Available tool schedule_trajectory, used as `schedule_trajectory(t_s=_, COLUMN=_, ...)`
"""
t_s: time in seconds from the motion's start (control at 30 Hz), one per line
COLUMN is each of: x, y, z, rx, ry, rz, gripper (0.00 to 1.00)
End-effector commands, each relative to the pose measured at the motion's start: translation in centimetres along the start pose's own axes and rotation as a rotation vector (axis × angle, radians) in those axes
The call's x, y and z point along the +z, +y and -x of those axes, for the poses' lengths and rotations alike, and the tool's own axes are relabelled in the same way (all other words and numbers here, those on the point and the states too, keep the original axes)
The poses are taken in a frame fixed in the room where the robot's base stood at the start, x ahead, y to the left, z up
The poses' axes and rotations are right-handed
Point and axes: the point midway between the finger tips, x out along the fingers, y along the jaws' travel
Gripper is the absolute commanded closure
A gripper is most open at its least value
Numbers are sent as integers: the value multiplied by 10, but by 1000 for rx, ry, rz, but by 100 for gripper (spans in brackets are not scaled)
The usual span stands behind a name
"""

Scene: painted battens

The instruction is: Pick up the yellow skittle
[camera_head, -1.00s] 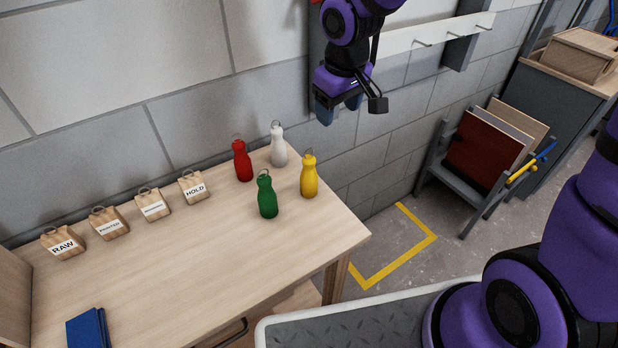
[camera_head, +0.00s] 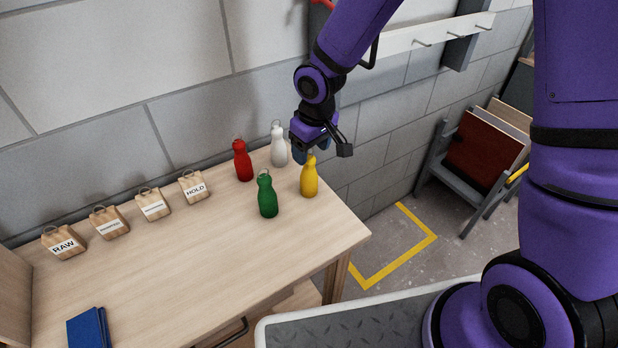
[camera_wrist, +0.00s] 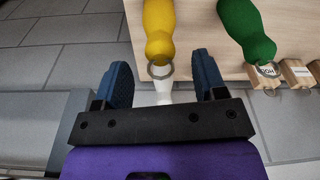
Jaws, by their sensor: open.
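The yellow skittle (camera_head: 309,178) stands upright near the right end of the wooden table, with a wire ring on top. My gripper (camera_head: 313,150) is above and just behind it in the head view, and covers the skittle's ring there. In the wrist view the yellow skittle (camera_wrist: 159,32) lies ahead of my open gripper (camera_wrist: 165,75), its ring (camera_wrist: 160,70) between the two blue fingertips. The jaws are empty. I cannot tell the exact height gap.
A green skittle (camera_head: 267,196) stands left of the yellow one, a white skittle (camera_head: 279,146) and a red skittle (camera_head: 242,161) behind it. Several labelled wooden blocks (camera_head: 194,188) line the table's back edge. The table's (camera_head: 200,265) front middle is clear. The wall is close behind.

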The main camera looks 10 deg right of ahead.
Motion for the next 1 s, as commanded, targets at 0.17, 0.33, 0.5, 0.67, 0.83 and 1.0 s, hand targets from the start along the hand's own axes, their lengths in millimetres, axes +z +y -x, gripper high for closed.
schedule_trajectory(t_s=0.17, x=-2, y=0, z=-25, rx=-1, ry=-4, rz=2, gripper=35)
schedule_trajectory(t_s=0.33, x=-2, y=0, z=-42, rx=0, ry=-1, rz=1, gripper=35)
schedule_trajectory(t_s=0.5, x=-2, y=0, z=-45, rx=-1, ry=0, rz=0, gripper=35)
schedule_trajectory(t_s=0.67, x=-2, y=0, z=-45, rx=0, ry=0, rz=0, gripper=42)
schedule_trajectory(t_s=0.83, x=-2, y=0, z=-45, rx=0, ry=0, rz=0, gripper=81)
schedule_trajectory(t_s=1.0, x=-2, y=0, z=-45, rx=0, ry=0, rz=0, gripper=100)
